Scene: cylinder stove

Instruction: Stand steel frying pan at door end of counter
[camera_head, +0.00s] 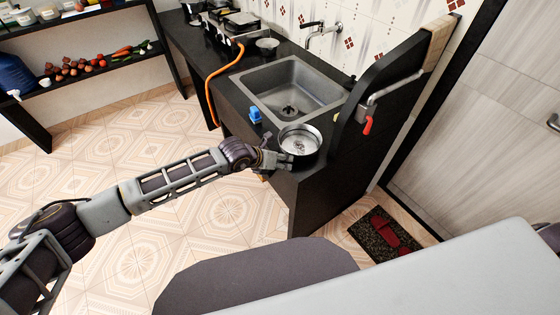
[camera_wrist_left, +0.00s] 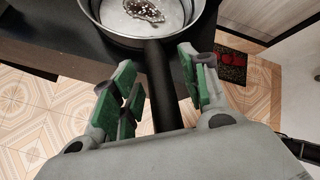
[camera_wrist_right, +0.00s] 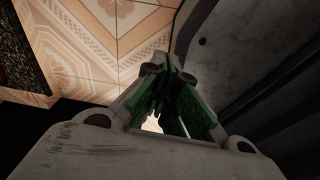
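The steel frying pan (camera_head: 300,142) stands upright on the black counter (camera_head: 262,115), at its door end beside the raised black end panel. In the left wrist view the pan (camera_wrist_left: 145,22) shows a patterned bottom inside, and its dark handle (camera_wrist_left: 160,85) points toward my wrist. My left gripper (camera_head: 284,160) is at the handle. Its green-padded fingers stand apart on both sides of the handle, with gaps visible. My right gripper (camera_wrist_right: 163,68) shows only in its wrist view, fingertips together and nothing seen between them, above the floor.
The sink (camera_head: 290,90) lies behind the pan, with a small blue object (camera_head: 255,115) at its near corner. The stove (camera_head: 222,28) is at the far end. A door (camera_head: 490,110) is at right.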

